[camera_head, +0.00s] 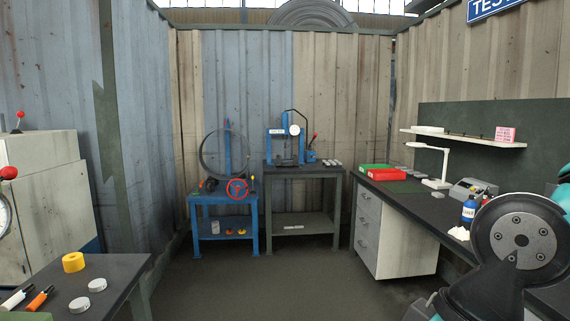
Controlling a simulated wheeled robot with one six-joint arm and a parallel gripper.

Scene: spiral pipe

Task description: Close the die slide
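I cannot make out a part that is clearly the die slide. A blue press (284,147) with a round dial stands on a grey bench at the back wall, with a lever with a red grip (313,138) at its right. To its left, a blue stand (224,199) carries a large dark hoop (202,153) and a red handwheel (237,189). A pale cabinet (45,190) with red-knobbed levers is cut off at the left edge. My arm's dark links fill the lower right; my gripper is not visible.
A long workbench (395,193) on the right bears a red-and-green case (375,171), a lamp and a blue bottle (469,210). The middle floor (270,280) is clear.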

